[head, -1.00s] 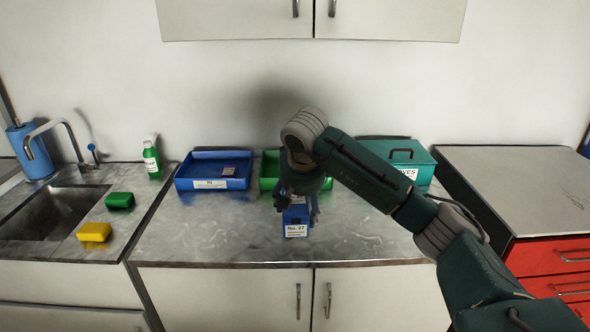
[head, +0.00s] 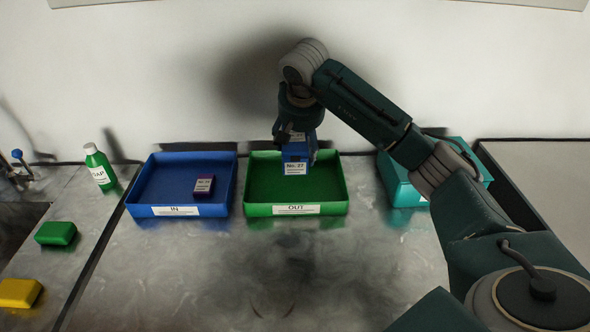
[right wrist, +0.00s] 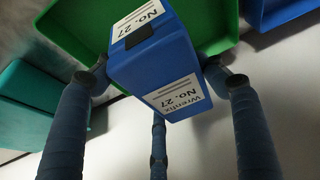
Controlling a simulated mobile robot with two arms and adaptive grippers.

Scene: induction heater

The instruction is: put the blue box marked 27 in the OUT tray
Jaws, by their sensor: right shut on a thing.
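The blue box marked No. 27 (head: 296,156) is held in my right gripper (head: 297,150), above the back part of the green OUT tray (head: 296,209). In the right wrist view the box (right wrist: 150,58) sits between the fingers of the gripper (right wrist: 152,78), with its labels showing. Part of the green tray (right wrist: 88,22) shows beyond it. The box appears raised above the tray floor; the exact height is hard to tell. My left gripper is not in view.
A soap bottle (head: 98,166), green sponge (head: 56,233) and yellow sponge (head: 20,293) are at left. The front counter is clear.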

